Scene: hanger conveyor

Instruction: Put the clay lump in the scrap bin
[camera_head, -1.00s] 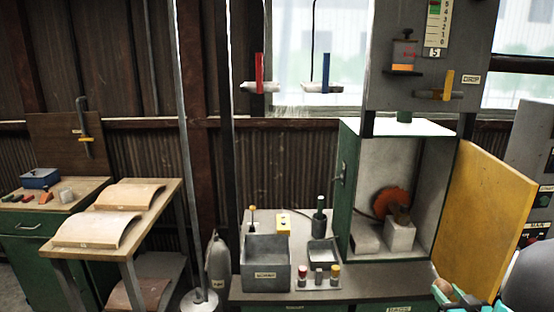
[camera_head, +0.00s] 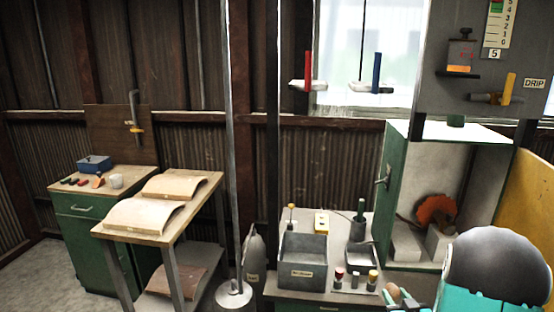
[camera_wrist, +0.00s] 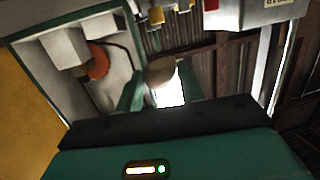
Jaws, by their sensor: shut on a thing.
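The clay lump (camera_head: 393,290) is a small brown rounded piece at the bottom of the head view. My gripper (camera_head: 398,296) is shut on it, in front of the bench and right of the scrap bin. In the wrist view the lump (camera_wrist: 161,71) sits between the two green fingertips (camera_wrist: 160,82). The scrap bin (camera_head: 302,283) is an open grey box with a label on its front, standing on the bench. I see no clay in the part of its inside that shows. A grey box with a cut-off label at the top of the wrist view may be this bin.
A green cabinet (camera_head: 392,175) with an orange wheel (camera_head: 436,212) stands behind my arm. A pole (camera_head: 231,150) rises left of the bench.

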